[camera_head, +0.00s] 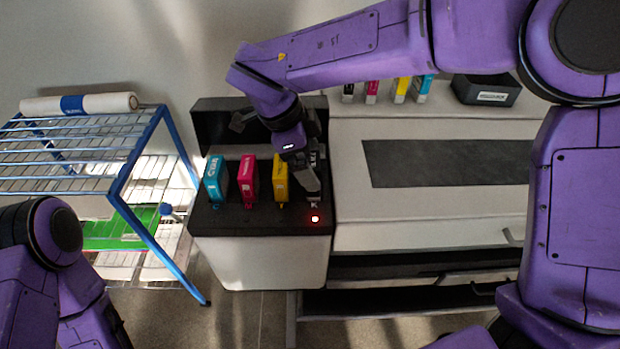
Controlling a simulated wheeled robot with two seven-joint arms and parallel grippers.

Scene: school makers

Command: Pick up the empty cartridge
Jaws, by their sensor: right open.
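My right arm reaches in from the right, and its gripper (305,178) is open at the K slot, the rightmost in the dark cartridge bay (230,222). A black cartridge (315,157) stands in that slot, mostly hidden by the gripper; I cannot tell whether the fingers touch it. A red light (315,219) glows in front of this slot. Cyan (216,180), magenta (248,180) and yellow (281,178) cartridges stand upright in a row to its left. My left arm shows at the lower left, but its gripper is out of view.
Several spare cartridges (371,92) stand on the back of the white printer (430,207), beside a small black box (486,91). The bay's dark lid (222,122) is raised. A blue wire rack (140,165) with a paper roll (80,104) on top stands at the left.

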